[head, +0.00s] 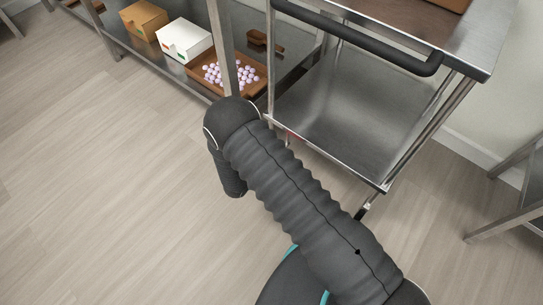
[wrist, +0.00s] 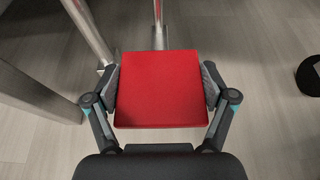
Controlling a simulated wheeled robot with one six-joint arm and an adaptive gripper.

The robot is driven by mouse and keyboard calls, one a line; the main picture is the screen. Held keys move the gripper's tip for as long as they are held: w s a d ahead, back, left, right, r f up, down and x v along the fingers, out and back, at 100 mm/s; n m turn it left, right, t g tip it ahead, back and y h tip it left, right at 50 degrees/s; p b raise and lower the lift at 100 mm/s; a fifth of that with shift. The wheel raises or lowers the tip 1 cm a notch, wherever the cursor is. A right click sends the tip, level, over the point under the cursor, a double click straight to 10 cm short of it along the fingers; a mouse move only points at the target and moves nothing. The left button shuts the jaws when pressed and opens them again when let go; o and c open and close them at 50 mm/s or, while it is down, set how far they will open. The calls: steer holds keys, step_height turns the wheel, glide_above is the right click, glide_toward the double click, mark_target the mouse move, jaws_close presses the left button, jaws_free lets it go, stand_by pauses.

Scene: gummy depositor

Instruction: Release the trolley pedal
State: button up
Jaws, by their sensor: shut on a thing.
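The trolley (head: 345,95) stands at the upper right in the head view, with a black push handle and a bare steel lower shelf. In the wrist view, the red trolley pedal (wrist: 160,90) fills the middle. My gripper (wrist: 161,88) is shut on the pedal, one finger against its left edge and one against its right. In the head view my arm reaches down beside the trolley's near left corner. It hides the gripper and nearly all of the pedal there.
A steel rack behind the trolley holds a brown tray of pale purple gummies (head: 225,76), a white box (head: 185,41) and a tan box (head: 144,19). Another metal frame (head: 510,200) stands at the right. The floor at left (head: 90,180) is clear.

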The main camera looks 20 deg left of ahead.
steer(key=shift+w+r, duration=0.1)
stand_by(0.3)
steer(key=o, duration=1.5)
steer(key=shift+d, duration=0.1)
steer(key=shift+o, duration=0.2)
steer(key=shift+s, duration=0.25)
steer(key=v, duration=1.1)
steer(key=shift+s+a+r, duration=0.2)
steer(key=shift+r, duration=0.05)
